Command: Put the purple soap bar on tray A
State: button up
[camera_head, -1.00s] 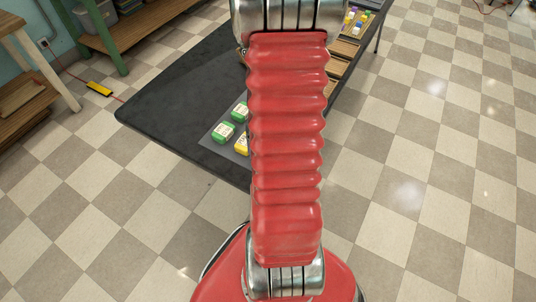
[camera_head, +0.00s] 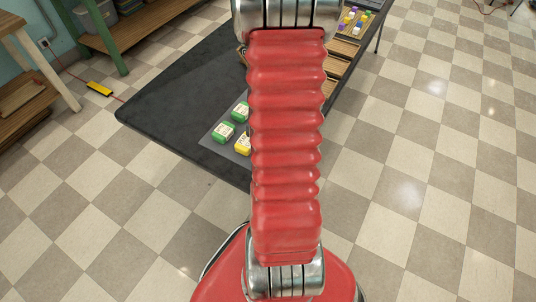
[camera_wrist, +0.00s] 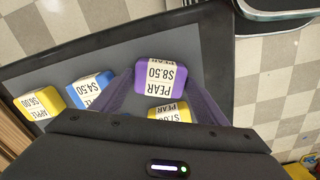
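In the wrist view the purple soap bar (camera_wrist: 162,77), with a white label reading PEAR $8.50, lies on a dark grey surface. My gripper (camera_wrist: 163,94) is open, with one dark finger on each side of the near part of the bar. I cannot tell whether the fingers touch it. In the head view my red arm hides the gripper. Wooden trays (camera_head: 338,68) show beside the arm on the black table (camera_head: 165,100); no letter is readable, so I cannot tell which is tray A.
A blue bar (camera_wrist: 92,90) and a yellow bar (camera_wrist: 40,110) lie left of the purple one; another yellow bar (camera_wrist: 172,113) lies just nearer. Green bars (camera_head: 223,132) sit on a grey mat at the table's near end. Small bars cluster at the far end.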

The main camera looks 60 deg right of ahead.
jog(key=c, duration=0.8)
jog(key=shift+r, duration=5)
